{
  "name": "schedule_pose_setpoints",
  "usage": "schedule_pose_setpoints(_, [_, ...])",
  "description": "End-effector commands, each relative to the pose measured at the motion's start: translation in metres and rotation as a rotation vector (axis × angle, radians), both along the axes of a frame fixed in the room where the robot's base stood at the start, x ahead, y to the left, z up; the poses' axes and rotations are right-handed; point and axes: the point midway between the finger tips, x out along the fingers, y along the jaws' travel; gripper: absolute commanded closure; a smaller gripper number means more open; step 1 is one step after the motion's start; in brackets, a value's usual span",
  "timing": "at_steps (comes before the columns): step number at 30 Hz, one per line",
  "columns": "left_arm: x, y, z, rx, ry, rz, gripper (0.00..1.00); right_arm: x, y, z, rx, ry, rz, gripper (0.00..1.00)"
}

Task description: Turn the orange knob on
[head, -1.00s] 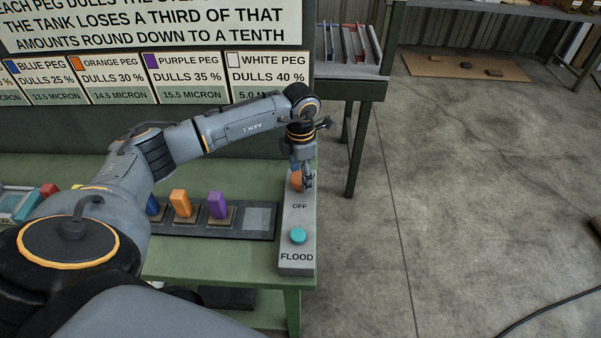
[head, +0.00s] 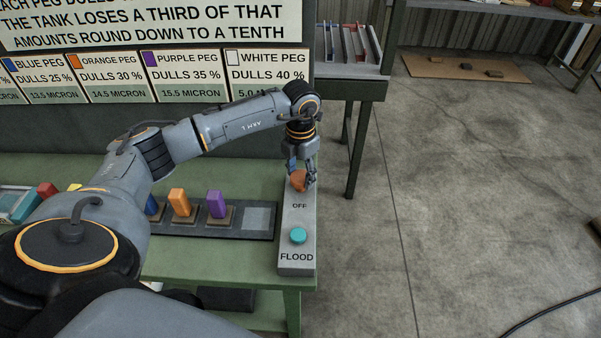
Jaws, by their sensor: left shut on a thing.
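The orange knob (head: 298,181) sits at the far part of the grey control panel (head: 297,218), above the label OFF. My left gripper (head: 301,183) points down over the knob from above and is shut on it, with a finger on either side. The gripper partly hides the knob, and its pointer direction cannot be made out. My right gripper is not in view.
A teal button (head: 298,236) marked FLOOD is on the near part of the panel. To its left a dark rack (head: 240,232) holds blue, orange (head: 180,203) and purple (head: 216,205) pegs on the green bench (head: 215,265). Open floor lies to the right.

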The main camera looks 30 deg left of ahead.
Motion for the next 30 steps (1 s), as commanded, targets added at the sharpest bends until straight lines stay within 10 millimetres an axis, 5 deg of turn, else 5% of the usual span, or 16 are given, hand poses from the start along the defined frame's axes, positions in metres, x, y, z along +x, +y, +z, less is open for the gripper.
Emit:
schedule_pose_setpoints(2, [0.000, 0.000, 0.000, 0.000, 0.000, 0.003, 0.82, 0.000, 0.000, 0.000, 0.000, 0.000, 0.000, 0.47])
schedule_pose_setpoints(3, [0.000, 0.000, 0.000, 0.000, 0.000, 0.003, 0.49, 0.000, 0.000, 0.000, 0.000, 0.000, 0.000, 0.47])
schedule_pose_setpoints(6, [0.000, 0.000, 0.000, 0.000, 0.000, 0.002, 0.28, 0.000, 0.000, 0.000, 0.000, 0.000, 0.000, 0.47])
schedule_pose_setpoints(19, [0.001, 0.000, 0.008, -0.002, -0.003, 0.000, 0.27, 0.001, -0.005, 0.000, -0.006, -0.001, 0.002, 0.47])
schedule_pose_setpoints(30, [0.001, 0.000, 0.080, -0.001, -0.004, 0.000, 0.27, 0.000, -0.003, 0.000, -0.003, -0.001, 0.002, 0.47])
